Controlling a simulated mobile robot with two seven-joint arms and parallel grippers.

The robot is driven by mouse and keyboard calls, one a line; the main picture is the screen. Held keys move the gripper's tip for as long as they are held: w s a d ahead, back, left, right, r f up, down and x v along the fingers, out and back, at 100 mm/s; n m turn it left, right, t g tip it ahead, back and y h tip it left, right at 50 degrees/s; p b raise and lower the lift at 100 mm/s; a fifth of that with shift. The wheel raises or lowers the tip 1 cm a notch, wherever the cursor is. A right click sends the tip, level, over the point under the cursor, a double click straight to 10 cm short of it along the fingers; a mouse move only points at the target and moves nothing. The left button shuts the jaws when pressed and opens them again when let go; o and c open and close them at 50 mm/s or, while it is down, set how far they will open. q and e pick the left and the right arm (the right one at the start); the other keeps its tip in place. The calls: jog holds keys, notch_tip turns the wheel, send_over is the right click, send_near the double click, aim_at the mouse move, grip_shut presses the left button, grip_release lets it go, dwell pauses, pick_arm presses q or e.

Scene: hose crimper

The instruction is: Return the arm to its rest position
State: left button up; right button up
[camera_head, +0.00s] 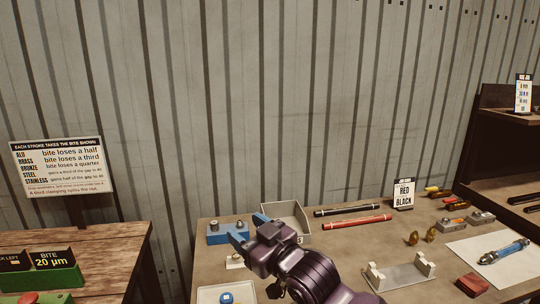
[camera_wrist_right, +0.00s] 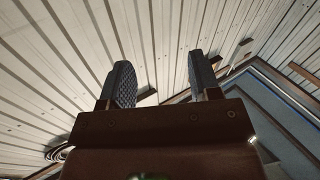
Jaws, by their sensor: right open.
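My right gripper (camera_head: 249,228) is over the back left part of the workbench (camera_head: 335,255) in the head view, with its blue fingers pointing up and left. In the right wrist view its two fingers (camera_wrist_right: 160,88) stand wide apart with nothing between them, so it is open and empty. The wrist camera faces the corrugated wall (camera_wrist_right: 160,40). My left gripper is not in view.
A grey bin (camera_head: 292,216) and a blue block (camera_head: 219,234) lie close to the gripper. A black hose (camera_head: 345,210), red hose (camera_head: 357,221), metal cradle (camera_head: 402,275) and red block (camera_head: 472,285) are to the right. A shelf (camera_head: 500,150) stands far right.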

jog(key=s+d+f+m+t+h, duration=0.1)
jog(key=s+d+f+m+h, duration=0.3)
jog(key=d+f, duration=0.6)
jog(key=s+d+f+m+t+h, duration=0.15)
jog(key=d+f+h, duration=0.35)
jog(key=d+f, duration=0.55)
jog(key=s+d+f+m+g+h, duration=0.2)
jog(key=s+d+f, duration=0.3)
jog(key=s+f, duration=0.2)
jog(key=s+d+f+m+g+h, duration=0.1)
jog(key=s+d+f, duration=0.5)
jog(key=s, duration=0.6)
jog(key=shift+s+d+f+m+g+h, duration=0.25)
jog(key=shift+f+m+g+h, duration=0.2)
jog(key=shift+g, duration=0.2)
